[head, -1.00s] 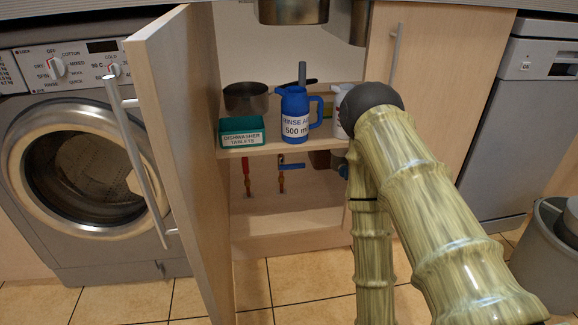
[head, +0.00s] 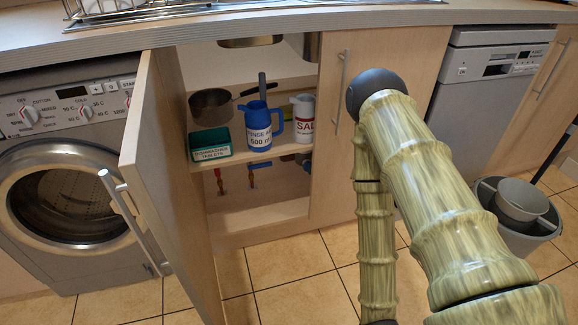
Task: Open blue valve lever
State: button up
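The blue valve lever (head: 259,164) sits on a copper pipe (head: 252,179) inside the open under-sink cabinet, just below the shelf. It lies roughly sideways, and the shelf and jug above partly crowd it. A second copper pipe (head: 219,182) with a reddish fitting stands to its left. My arm fills the right of the head view, outside the cabinet and to the right of the lever. My gripper is not visible.
The cabinet door (head: 165,170) stands open at left. The shelf (head: 268,155) holds a green tablet box (head: 210,146), blue rinse-aid jug (head: 262,128), salt container (head: 303,117) and pan (head: 211,104). A grey bucket (head: 515,215) stands at right. Floor before the cabinet is clear.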

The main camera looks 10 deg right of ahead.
aim_at(255, 166)
jog(key=z, duration=1.35)
jog(key=k, duration=0.6)
jog(key=u, duration=1.55)
jog(key=i, duration=0.5)
jog(key=u, duration=0.05)
